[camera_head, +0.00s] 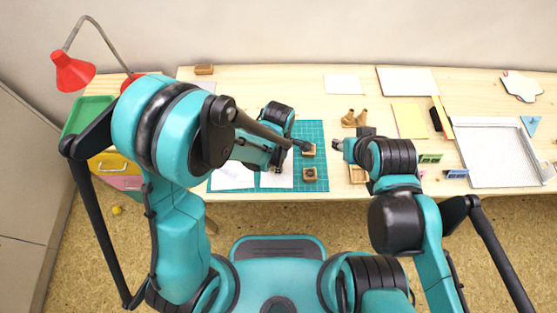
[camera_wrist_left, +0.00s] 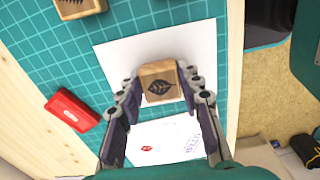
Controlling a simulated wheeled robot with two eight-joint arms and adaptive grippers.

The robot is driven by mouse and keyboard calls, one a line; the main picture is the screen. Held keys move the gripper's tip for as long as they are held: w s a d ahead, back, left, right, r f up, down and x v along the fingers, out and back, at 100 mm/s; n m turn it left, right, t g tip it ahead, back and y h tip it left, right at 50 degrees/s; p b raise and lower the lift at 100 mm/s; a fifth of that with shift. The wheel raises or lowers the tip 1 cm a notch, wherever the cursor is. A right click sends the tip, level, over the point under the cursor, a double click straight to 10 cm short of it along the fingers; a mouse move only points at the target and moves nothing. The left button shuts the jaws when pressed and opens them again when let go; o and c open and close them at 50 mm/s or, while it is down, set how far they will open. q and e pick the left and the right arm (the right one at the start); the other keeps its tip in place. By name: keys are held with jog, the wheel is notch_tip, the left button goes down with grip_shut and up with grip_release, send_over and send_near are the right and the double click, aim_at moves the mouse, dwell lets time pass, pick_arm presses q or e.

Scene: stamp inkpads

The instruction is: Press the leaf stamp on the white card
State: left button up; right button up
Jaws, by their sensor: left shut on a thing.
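The leaf stamp (camera_wrist_left: 158,83), a wooden block with a dark leaf mark on top, is between the fingers of my left gripper (camera_wrist_left: 161,79) in the left wrist view. The gripper is shut on it. The stamp overlaps the near part of a blank white card (camera_wrist_left: 150,49); I cannot tell whether it touches. In the head view, my left arm hides the held stamp and part of the card (camera_head: 278,180). My right gripper (camera_head: 338,146) is over the table right of the mat, with its fingers too small to judge.
A marked sheet (camera_wrist_left: 160,138) lies near the card, and a red inkpad (camera_wrist_left: 72,110) lies to the left. Two other wooden stamps (camera_head: 309,150) (camera_head: 310,174) stand on the green mat (camera_head: 313,130). A white tray (camera_head: 500,178) is at the right.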

pick_arm(q)
jog(key=shift+f+b, duration=0.45)
jog(key=shift+b, duration=0.05)
dwell(1.5)
jog(key=shift+r, duration=0.2)
jog(key=shift+r+p, duration=0.4)
jog(key=shift+r, duration=0.05)
jog(key=shift+r+p, duration=2.1)
jog(key=shift+r, duration=0.7)
